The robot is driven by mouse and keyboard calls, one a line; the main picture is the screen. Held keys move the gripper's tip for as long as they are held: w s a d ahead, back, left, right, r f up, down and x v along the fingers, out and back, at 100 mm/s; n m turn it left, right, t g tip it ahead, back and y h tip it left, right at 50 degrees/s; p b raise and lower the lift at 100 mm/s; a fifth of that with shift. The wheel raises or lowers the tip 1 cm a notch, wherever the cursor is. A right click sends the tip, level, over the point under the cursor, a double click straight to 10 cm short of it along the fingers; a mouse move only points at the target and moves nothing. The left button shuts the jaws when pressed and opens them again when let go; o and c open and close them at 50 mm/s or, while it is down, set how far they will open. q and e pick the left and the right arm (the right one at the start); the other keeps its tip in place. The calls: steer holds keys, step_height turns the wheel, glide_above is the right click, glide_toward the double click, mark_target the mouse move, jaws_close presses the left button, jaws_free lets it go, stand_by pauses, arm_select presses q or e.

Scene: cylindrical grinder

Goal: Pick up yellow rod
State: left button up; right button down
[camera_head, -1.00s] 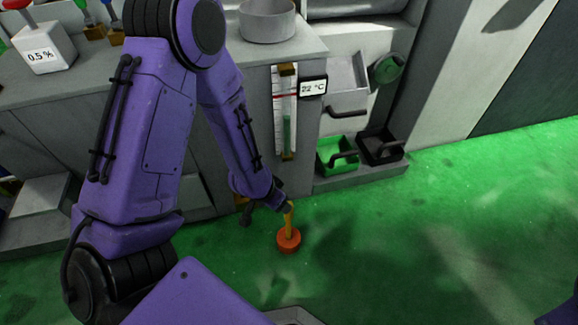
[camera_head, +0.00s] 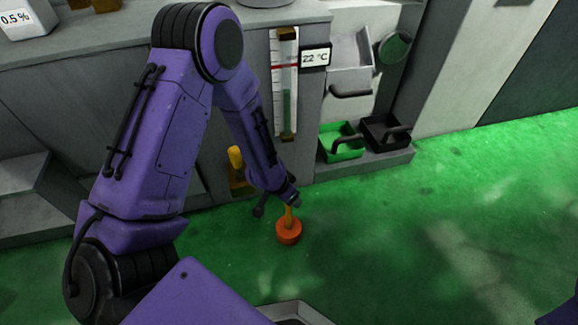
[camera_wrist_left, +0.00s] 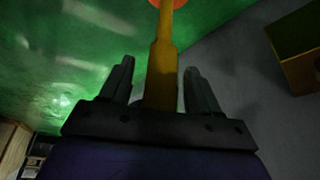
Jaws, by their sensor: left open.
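A yellow rod (camera_head: 289,215) rises from a round orange-red piece (camera_head: 289,232) low in front of the machine, over the green floor. My left gripper (camera_head: 293,199) is at the rod's upper end and partly hides it. In the left wrist view the rod (camera_wrist_left: 162,70) runs lengthwise between the two dark fingers of my left gripper (camera_wrist_left: 158,75). The fingers are apart, with a gap visible on each side of the rod. The orange-red piece (camera_wrist_left: 166,3) shows at the top edge, beyond the fingertips. My right gripper is not in view.
A second yellow upright piece (camera_head: 236,158) stands behind my left forearm, near the grey cabinet. A green bin (camera_head: 341,152) and a black bin (camera_head: 383,134) sit on a low ledge to the right. The green floor (camera_head: 470,210) at right is clear.

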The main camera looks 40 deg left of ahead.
arm_select(q)
steer(key=shift+r, duration=0.1)
jaws_close()
